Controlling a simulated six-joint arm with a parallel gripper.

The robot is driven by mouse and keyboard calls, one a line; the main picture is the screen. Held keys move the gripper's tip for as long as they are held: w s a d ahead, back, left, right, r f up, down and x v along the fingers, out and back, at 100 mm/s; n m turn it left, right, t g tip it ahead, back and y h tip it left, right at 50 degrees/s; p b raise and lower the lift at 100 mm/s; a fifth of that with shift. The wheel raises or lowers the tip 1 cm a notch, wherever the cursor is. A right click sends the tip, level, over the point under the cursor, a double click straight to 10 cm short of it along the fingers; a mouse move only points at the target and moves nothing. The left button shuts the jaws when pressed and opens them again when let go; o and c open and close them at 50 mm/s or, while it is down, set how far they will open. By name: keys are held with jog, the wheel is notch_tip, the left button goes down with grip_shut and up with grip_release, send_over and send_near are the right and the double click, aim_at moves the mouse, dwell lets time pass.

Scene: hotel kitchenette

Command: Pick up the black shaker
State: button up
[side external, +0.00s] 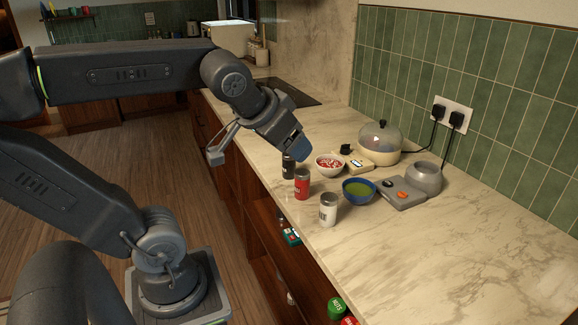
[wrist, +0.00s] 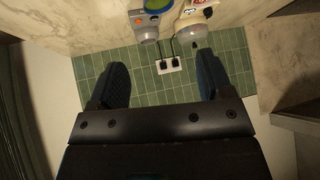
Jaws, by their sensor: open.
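The black shaker (side external: 288,168) stands upright on the marble counter in the side external view, just below my gripper (side external: 296,150) and partly covered by it. In that view I cannot tell how far apart the two are. The wrist view shows my gripper (wrist: 161,61) with its two dark fingers spread wide and nothing between them. The black shaker does not show in the wrist view.
Close by stand a red shaker (side external: 302,185), a white shaker (side external: 328,210), a white bowl with red bits (side external: 329,167), a blue bowl (side external: 359,191), a grey appliance (side external: 405,193) and a domed cooker (side external: 380,143). The counter's right front (side external: 440,265) is clear.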

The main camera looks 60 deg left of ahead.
jog(key=w+a+r+n+t+y, duration=0.1)
jog(key=w+a+r+t+y, duration=0.15)
jog(key=a, duration=0.45)
jog(key=w+a+r+n+t+y, duration=0.1)
jog(key=w+a+n+y, duration=0.1)
jog(key=w+a+y, duration=0.3)
jog(key=m+t+h, duration=0.2)
jog(key=t+h, duration=0.1)
send_over(283, 163)
jog(key=s+d, duration=0.3)
jog(key=d, duration=0.1)
jog(key=a+f+h, duration=0.1)
jog(key=f, duration=0.6)
jog(key=s+a+f+h, duration=0.1)
jog(key=f+h, duration=0.1)
jog(key=f, duration=0.6)
jog(key=s+f+m+h, duration=0.1)
jog(key=f, duration=0.6)
jog(key=shift+a+f+t+h, duration=0.15)
jog(key=shift+a+t+h, duration=0.1)
jog(key=shift+a, duration=0.15)
jog(key=shift+w+f, duration=0.15)
jog(key=shift+f, duration=0.05)
jog(key=x, duration=0.7)
jog(key=shift+w, duration=0.1)
jog(key=shift+c, duration=0.3)
